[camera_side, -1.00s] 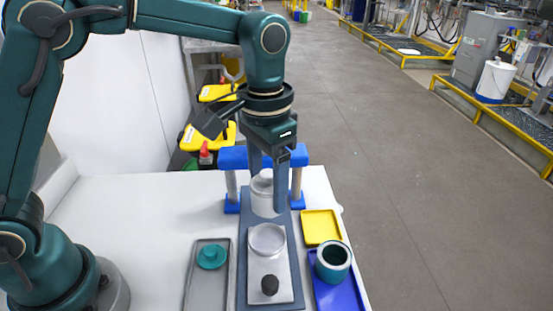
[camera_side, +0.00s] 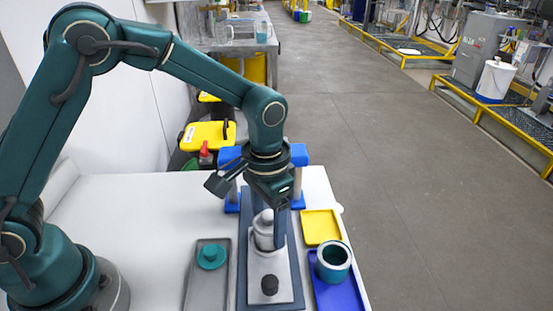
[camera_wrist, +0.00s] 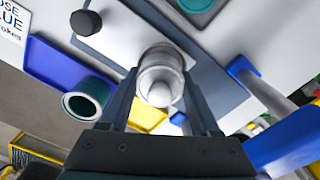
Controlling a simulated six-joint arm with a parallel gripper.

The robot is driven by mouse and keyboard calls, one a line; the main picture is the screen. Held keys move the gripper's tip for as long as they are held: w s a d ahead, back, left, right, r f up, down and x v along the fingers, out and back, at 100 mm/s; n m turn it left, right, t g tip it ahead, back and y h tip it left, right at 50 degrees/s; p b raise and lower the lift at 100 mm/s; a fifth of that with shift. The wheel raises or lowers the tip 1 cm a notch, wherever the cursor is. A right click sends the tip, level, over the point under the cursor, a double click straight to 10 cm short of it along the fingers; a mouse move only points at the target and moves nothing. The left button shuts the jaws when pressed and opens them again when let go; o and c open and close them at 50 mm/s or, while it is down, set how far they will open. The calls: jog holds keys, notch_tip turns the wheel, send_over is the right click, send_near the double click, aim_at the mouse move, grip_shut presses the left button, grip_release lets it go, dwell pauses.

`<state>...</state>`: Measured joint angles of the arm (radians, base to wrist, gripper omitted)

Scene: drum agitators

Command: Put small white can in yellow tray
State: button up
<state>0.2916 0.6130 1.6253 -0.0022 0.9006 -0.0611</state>
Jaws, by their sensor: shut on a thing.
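The small white can (camera_side: 263,228) is between the fingers of my gripper (camera_side: 267,240), which is shut on it. It is over the round clear dish on the silver plate (camera_side: 285,270); I cannot tell whether it touches. In the wrist view the can (camera_wrist: 160,80) shows from above, with a pale rounded top, between the fingertips of my gripper (camera_wrist: 161,72). The yellow tray (camera_side: 321,227) lies to the right of the can and looks empty. In the wrist view the yellow tray (camera_wrist: 148,117) is partly hidden behind a finger.
A blue tray (camera_side: 345,295) holding a teal cup (camera_side: 333,260) lies in front of the yellow tray. A black knob (camera_side: 270,286) stands on the silver plate. A teal lid (camera_side: 211,256) sits on a grey tray (camera_side: 194,294). A blue frame (camera_side: 299,155) stands behind.

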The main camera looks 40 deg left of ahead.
aim_at(268, 214)
jog(key=o, duration=1.3)
jog(key=shift+f, duration=0.1)
notch_tip(268, 214, up, 5)
jog(key=shift+f, duration=0.2)
jog(key=s+a+r+t, duration=0.1)
jog(key=s+a+r, duration=0.1)
jog(key=s+a, duration=0.1)
jog(key=s+a+r+n+t, duration=0.1)
jog(key=s+a+r+t, duration=0.1)
jog(key=s, duration=0.3)
jog(key=s+a+r+n+t, duration=0.1)
jog(key=s+a+r+t, duration=0.1)
jog(key=s+a+r, duration=0.1)
jog(key=shift+s+a+r, duration=0.35)
jog(key=shift+s+r, duration=0.4)
jog(key=shift+o, duration=0.6)
jog(key=shift+s+a+f+n+t, duration=0.2)
jog(key=shift+s+n+t, duration=0.1)
jog(key=shift+s, duration=0.1)
